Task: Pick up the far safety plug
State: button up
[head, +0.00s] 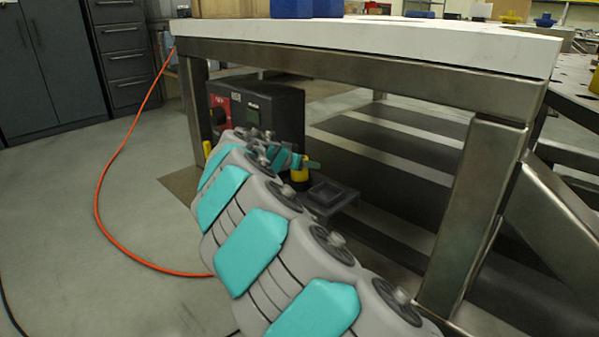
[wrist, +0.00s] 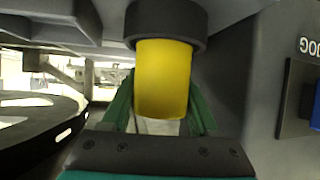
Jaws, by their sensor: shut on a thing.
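A yellow safety plug (wrist: 163,80) fills the middle of the wrist view. Its upper end meets a round black collar (wrist: 165,22) on the dark grey housing. I cannot tell how deep it sits there. The green fingers of my gripper (wrist: 161,108) stand on both sides of the plug and are shut on it. In the head view my gripper (head: 288,160) is under the bench, in front of the black control box (head: 278,108), with the yellow plug (head: 300,175) at its fingers. Another yellow piece (head: 207,148) shows left of my arm; its lower part is hidden.
The white-topped bench (head: 370,40) hangs over my gripper, with a metal leg (head: 465,215) to the right. A black bracket (head: 328,196) is close beside the held plug. An orange hose (head: 98,190) lies on the open floor at left.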

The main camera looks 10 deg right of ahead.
grip_shut()
jog(key=shift+r, duration=0.1)
